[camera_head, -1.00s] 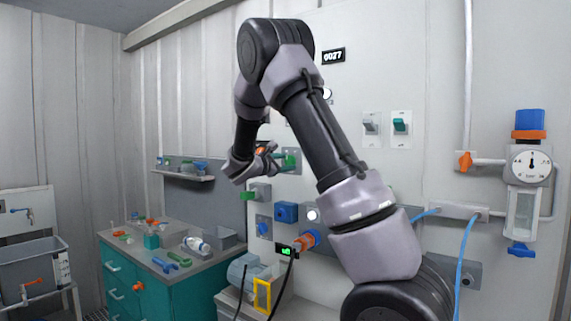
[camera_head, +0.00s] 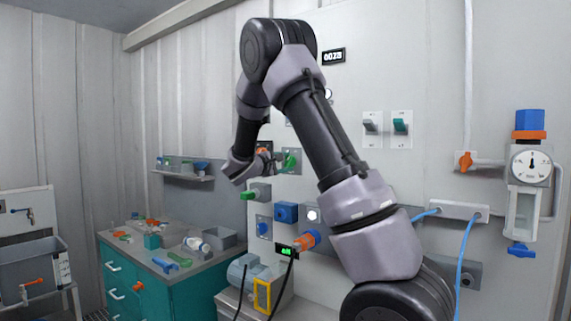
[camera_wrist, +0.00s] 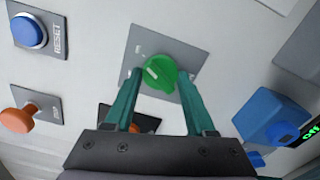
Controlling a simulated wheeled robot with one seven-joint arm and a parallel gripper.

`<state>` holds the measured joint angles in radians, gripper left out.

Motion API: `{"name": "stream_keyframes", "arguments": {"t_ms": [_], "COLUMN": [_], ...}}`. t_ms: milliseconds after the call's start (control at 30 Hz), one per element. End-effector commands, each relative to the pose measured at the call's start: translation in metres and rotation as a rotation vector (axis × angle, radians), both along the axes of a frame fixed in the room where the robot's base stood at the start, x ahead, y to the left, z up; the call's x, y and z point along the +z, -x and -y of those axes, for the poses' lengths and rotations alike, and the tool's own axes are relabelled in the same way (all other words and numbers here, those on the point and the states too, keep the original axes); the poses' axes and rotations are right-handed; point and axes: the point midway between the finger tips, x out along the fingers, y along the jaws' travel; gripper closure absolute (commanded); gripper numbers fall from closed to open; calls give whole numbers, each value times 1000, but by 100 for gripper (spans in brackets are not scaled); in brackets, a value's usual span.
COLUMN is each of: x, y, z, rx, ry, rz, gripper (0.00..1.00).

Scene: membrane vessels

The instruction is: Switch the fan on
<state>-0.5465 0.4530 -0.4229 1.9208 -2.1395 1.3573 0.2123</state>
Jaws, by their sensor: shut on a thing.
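A round green knob (camera_wrist: 160,73) with a white mark sits on a grey plate (camera_wrist: 188,52) on the wall. The two teal fingers of my gripper (camera_wrist: 157,88) are shut on the knob, one on each side. In the head view my gripper (camera_head: 270,164) is at the wall, with the green knob (camera_head: 290,160) just right of it. A small display with green text (camera_head: 286,251) is below; it also shows at the right edge of the wrist view (camera_wrist: 311,130), and its text is hard to read.
A blue RESET button (camera_wrist: 28,32) and an orange button (camera_wrist: 17,121) lie left of the knob in the wrist view. A blue block (camera_wrist: 270,115) juts out at the right.

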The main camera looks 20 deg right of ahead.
Motion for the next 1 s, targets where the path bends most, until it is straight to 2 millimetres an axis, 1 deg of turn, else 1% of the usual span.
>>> {"name": "stream_keyframes", "arguments": {"t_ms": [367, 400, 433, 467, 800, 867, 1000], "x": [-1, -1, -1, -1, 0, 0, -1], "y": [1, 1, 0, 0, 1, 3, 15], "z": [0, 0, 0, 0, -2, -6, -24], "rx": [0, 0, 0, 0, 0, 1, 4], "ry": [-4, -4, -4, -4, -3, -3, -4], "rz": [3, 3, 3, 3, 3, 3, 3], "gripper": [100, 33, 22, 15, 15, 15, 15]}}
